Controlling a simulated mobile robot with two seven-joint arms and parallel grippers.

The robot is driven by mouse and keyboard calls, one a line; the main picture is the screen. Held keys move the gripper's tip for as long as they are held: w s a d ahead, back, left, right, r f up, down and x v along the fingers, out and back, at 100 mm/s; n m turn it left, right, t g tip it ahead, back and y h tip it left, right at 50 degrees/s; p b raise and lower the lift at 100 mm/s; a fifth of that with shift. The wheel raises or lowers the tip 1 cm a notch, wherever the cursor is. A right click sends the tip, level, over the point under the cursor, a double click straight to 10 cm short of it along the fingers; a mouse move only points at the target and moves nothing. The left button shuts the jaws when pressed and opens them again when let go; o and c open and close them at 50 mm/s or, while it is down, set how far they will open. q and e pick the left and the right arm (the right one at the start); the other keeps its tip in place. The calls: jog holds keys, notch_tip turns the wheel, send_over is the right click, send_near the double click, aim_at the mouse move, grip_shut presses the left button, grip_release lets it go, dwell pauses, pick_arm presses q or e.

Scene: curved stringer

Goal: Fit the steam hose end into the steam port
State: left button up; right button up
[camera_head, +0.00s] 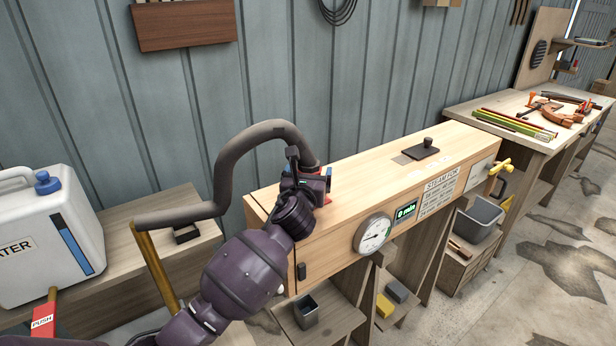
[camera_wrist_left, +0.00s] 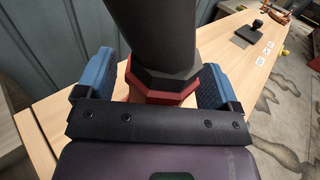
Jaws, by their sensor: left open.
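The dark steam hose (camera_head: 235,150) arches over from a brass pipe at the left and comes down onto the left end of the wooden steam box (camera_head: 400,165). In the left wrist view the hose (camera_wrist_left: 152,35) ends in a dark angular collar (camera_wrist_left: 160,80) directly above a red fitting (camera_wrist_left: 150,98). I cannot tell whether the red fitting is the steam port, or how deep the end sits. My left gripper (camera_head: 312,182) is open around the hose end. Its blue finger pads stand on either side with visible gaps. My right gripper is out of view.
A white water jug (camera_head: 45,235) stands on a low bench at the left. A gauge (camera_head: 374,232) and timer sit on the box's front, and a knobbed plate (camera_head: 420,150) on its top. A workbench with tools (camera_head: 540,110) is at the right.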

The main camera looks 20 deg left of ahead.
pick_arm(q)
jog(key=shift+s+r, duration=0.1)
jog(key=shift+s, duration=0.3)
jog(key=s, duration=0.3)
jog(key=s+d, duration=0.1)
jog(key=s, duration=0.5)
jog(key=shift+s+d, duration=0.15)
jog(key=shift+s, duration=0.9)
